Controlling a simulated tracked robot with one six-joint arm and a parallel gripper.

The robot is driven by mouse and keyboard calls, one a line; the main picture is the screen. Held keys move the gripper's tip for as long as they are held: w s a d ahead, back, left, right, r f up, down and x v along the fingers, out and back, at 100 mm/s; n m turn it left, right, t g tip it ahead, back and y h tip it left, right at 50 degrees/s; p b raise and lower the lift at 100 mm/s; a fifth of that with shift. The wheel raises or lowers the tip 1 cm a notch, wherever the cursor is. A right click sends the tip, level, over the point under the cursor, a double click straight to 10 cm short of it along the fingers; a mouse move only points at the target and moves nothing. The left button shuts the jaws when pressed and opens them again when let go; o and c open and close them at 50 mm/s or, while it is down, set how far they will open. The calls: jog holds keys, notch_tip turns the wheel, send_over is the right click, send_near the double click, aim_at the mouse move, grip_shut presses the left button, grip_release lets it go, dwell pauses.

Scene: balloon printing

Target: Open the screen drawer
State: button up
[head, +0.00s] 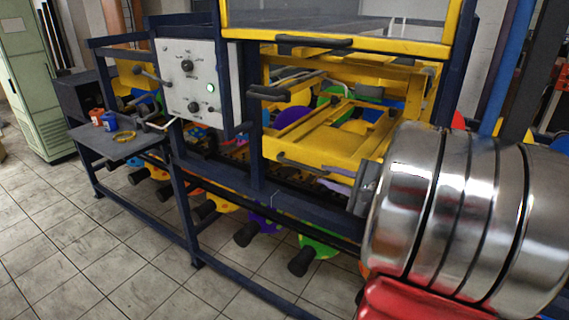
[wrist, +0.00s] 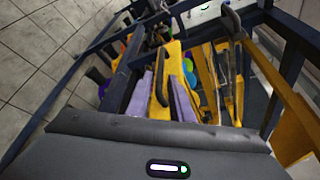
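The screen drawer is a yellow frame (head: 325,139) low in the machine, in the middle of the head view. Its front bar carries a dark handle (head: 300,163). My gripper (head: 334,180) is at the right part of this front bar, close to the handle. In the wrist view, my gripper (wrist: 164,98) shows two pale lavender fingers, spread apart. The dark handle (wrist: 161,82) and the yellow front bar (wrist: 174,62) appear between and beyond them. The fingers do not look closed on the handle. Whether they touch it is not clear.
A glazed yellow-framed door (head: 340,45) is above the drawer. A white control panel (head: 190,80) with a lit green button is to the left. A shelf (head: 115,145) holds small red and blue containers. Dark blue frame bars surround the drawer. Tiled floor is clear at the left.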

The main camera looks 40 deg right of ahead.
aim_at(301, 167)
jog(key=shift+s+d, duration=0.1)
jog(key=shift+d, duration=0.05)
jog(key=shift+w+f, duration=0.1)
jog(key=shift+w, duration=0.5)
jog(key=x, duration=1.2)
jog(key=shift+w, duration=0.35)
jog(key=shift+c, duration=0.6)
grip_shut()
jog(key=shift+f, duration=0.1)
